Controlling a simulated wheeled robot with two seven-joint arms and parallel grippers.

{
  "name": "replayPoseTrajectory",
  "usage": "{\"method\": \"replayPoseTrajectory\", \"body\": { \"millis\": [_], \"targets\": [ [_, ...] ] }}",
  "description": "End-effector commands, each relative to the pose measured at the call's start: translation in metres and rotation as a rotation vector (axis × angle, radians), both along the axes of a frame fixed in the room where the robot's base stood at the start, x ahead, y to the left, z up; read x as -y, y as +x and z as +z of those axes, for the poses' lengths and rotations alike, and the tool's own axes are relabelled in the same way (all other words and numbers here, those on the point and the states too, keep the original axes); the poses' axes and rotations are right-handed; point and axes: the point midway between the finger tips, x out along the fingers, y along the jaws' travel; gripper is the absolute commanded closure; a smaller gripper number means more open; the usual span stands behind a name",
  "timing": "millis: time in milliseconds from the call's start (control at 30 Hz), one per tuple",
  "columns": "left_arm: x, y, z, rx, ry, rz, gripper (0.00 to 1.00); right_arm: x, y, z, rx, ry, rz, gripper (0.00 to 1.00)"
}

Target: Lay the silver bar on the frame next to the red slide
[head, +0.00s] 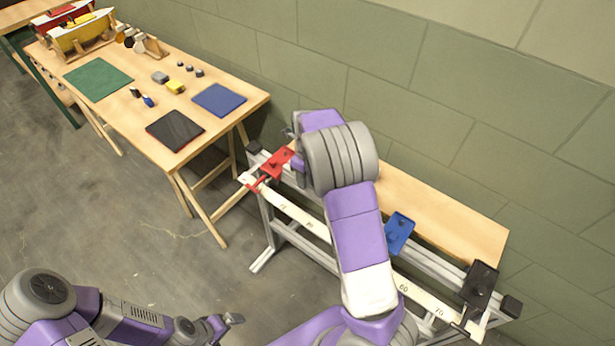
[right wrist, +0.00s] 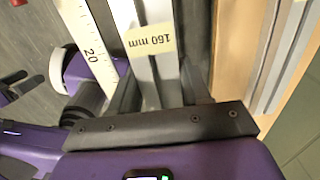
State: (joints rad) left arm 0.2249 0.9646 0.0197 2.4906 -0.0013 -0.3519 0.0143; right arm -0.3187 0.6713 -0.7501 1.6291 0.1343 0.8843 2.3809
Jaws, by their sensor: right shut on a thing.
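The silver bar (right wrist: 167,72) carries a pale label reading "160 mm" and lies between the dark fingers of my right gripper (right wrist: 150,60), which is shut on it. In the head view my right forearm and wrist hide most of that gripper and the bar, close to the red slide. The red slide (head: 276,164) sits at the left end of the silver frame (head: 292,237). The white ruler along the frame shows beside the bar in the right wrist view (right wrist: 88,45). My left gripper (head: 230,320) is low in the head view, away from the frame; its opening is unclear.
A blue slide (head: 399,232) and a black block (head: 480,284) sit further right on the frame. A wooden board (head: 440,215) lies behind, against the green wall. A wooden table (head: 215,75) with mats and small parts stands at the left. Bare floor lies between.

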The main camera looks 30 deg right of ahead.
Motion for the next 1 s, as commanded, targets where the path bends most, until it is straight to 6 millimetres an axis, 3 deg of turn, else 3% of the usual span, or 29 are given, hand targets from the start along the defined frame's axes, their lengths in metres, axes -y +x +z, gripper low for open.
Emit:
{"method": "replayPoseTrajectory", "body": {
  "millis": [200,233,400,733,867,1000],
  "targets": [
    [0.000,0.000,0.000,0.000,0.000,0.000,0.00,0.000,0.000,-0.002,0.001,-0.001,0.000,0.92],
    [0.000,0.000,0.000,0.000,0.000,0.000,0.00,0.000,0.000,-0.002,0.000,0.000,0.000,0.50],
    [0.000,0.000,0.000,0.000,0.000,0.000,0.00,0.000,0.000,-0.002,0.000,0.000,0.000,0.28],
    [0.000,0.000,0.001,0.000,0.000,0.000,0.00,0.000,0.000,0.003,0.001,-0.001,0.001,0.28],
    [0.000,0.000,0.009,0.000,0.000,0.000,0.00,0.000,0.001,0.022,0.003,-0.001,0.002,0.28],
    [0.000,0.000,0.021,0.000,0.000,0.000,0.00,-0.001,0.001,0.054,0.004,0.000,0.001,0.28]
  ]
}}
